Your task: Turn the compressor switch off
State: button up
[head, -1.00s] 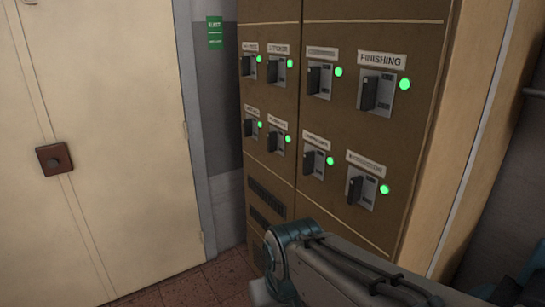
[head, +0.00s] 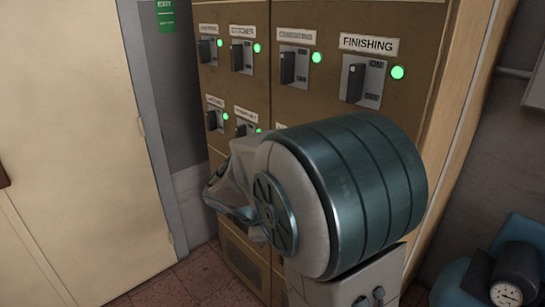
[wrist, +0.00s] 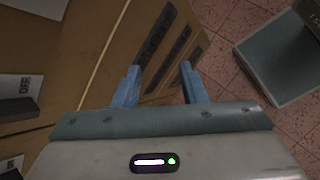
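The upper row includes the FINISHING switch (head: 356,82). My arm covers the right part of the lower row, and I cannot read a compressor label on any switch still showing. In the wrist view my gripper (wrist: 160,68) is open and empty, its two blue fingers apart in front of the cabinet's slotted vents (wrist: 155,50). Part of a switch plate marked OFF (wrist: 22,86) shows at the left edge there.
A pale door (head: 75,120) stands left of the cabinet, with a green sign (head: 166,16) between them. A blue object with a round gauge (head: 506,293) is at lower right. Reddish floor tiles (head: 185,285) show below. A grey-blue box (wrist: 285,60) is at right in the wrist view.

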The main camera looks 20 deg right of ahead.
jog(key=w+a+r+n+t+h, duration=0.2)
jog(key=w+r+n+t+h, duration=0.15)
jog(key=w+n, duration=0.35)
jog(key=w+a+r+n+t+h, duration=0.25)
jog(key=w+n+h, duration=0.2)
jog(key=w, duration=0.55)
jog(key=shift+h, duration=0.4)
jog(key=p+x, duration=0.1)
jog(key=x, duration=0.3)
jog(key=p+x, duration=0.1)
jog(key=x, duration=0.4)
jog(key=p+x, duration=0.1)
jog(key=x, duration=0.4)
jog(key=shift+s+f, duration=0.2)
jog(key=shift+f, duration=0.05)
grip_shut()
